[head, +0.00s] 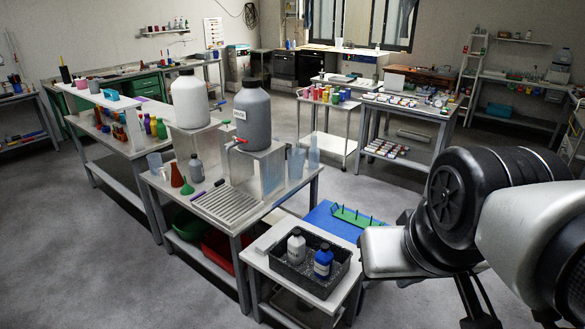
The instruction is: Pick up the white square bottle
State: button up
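A small white bottle (296,248) with a dark cap and squarish shoulders stands upright in a dark grey tray (264,266). My arm fills the right side of the head view. Dark finger-like parts of my gripper (478,300) show at the bottom edge, partly cut off, to the right of the tray and apart from the bottles. Their tips are out of frame, so I cannot tell the opening.
The tray rests on a small white-topped table (262,243). Behind it, a larger bench (290,190) holds a big white container (189,98), a big grey container (252,112) and a ribbed drain rack (228,203). A green peg rack (356,217) stands on a blue surface (325,221) near my arm.

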aim_at(296, 244)
jog(key=i+j+z, duration=0.2)
jog(key=i+j, duration=0.2)
jog(key=j, duration=0.2)
jog(key=i+j, duration=0.2)
jog(key=i+j+z, duration=0.15)
jog(key=j, duration=0.25)
jog(key=i+j+z, duration=0.1)
jog(key=i+j, duration=0.15)
jog(key=i+j+z, duration=0.1)
jog(key=j, duration=0.35)
jog(key=i+j, duration=0.2)
jog(key=j, duration=0.15)
jog(key=i+j+z, duration=0.15)
jog(key=j, duration=0.25)
